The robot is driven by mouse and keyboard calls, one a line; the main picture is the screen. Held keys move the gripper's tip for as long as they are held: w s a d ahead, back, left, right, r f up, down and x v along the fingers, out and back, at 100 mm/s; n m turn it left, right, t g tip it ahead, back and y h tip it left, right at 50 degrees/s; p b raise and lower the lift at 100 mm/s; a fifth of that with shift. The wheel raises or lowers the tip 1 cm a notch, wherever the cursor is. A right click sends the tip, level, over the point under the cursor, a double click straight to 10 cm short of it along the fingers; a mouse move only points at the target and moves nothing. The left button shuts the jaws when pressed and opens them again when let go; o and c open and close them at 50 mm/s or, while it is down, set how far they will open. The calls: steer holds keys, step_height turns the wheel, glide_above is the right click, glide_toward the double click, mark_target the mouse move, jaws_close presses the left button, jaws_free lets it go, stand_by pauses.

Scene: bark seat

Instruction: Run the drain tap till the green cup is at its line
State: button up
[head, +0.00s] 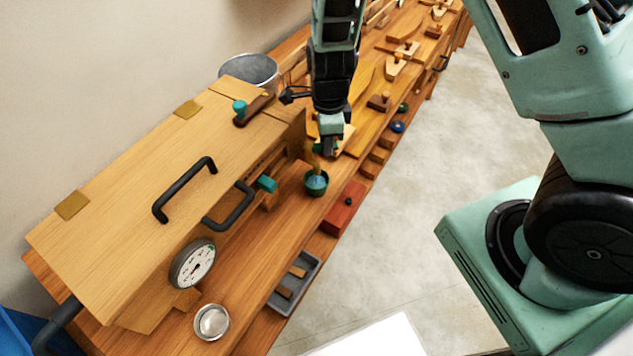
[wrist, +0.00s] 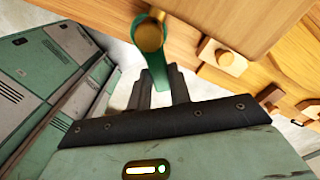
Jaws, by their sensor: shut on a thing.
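The green cup (head: 316,189) stands upright on the bench below my gripper, near the end of the wooden box. Its inside looks blue, perhaps liquid; I cannot make out a line or the level. The brass drain tap (head: 311,153) shows just above the cup, partly hidden by my gripper (head: 328,148). In the wrist view the tap's round brass end (wrist: 149,36) carries a green lever (wrist: 158,72), and my gripper (wrist: 158,88) is shut on that lever. I cannot tell whether anything flows from the tap.
The wooden box (head: 130,180) with black handles and a dial gauge (head: 193,264) fills the left. A metal bucket (head: 250,70) stands behind. A red block (head: 343,207), a grey tray (head: 294,284) and a round tin (head: 211,322) lie along the bench. Wooden pieces crowd the far end.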

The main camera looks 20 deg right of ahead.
steer(key=m+p, duration=0.1)
steer(key=m, duration=0.1)
steer(key=s+m+p, duration=0.1)
steer(key=m, duration=0.1)
steer(key=a+m+p, duration=0.1)
steer(key=m, duration=0.1)
steer(key=shift+s+a+r+p, duration=0.1)
steer(key=shift+s+r+p, duration=0.15)
steer(key=shift+s+p, duration=0.15)
steer(key=shift+s+a+m+p, duration=0.25)
steer(key=shift+m+p, duration=0.2)
steer(key=shift+m, duration=0.35)
steer(key=shift+f+m, duration=0.2)
steer(key=shift+m, duration=0.1)
steer(key=o, duration=0.9)
steer(key=shift+s, duration=0.1)
steer(key=shift+c, duration=0.2)
step_height(320, 180, up, 8)
steer(key=p, duration=0.7)
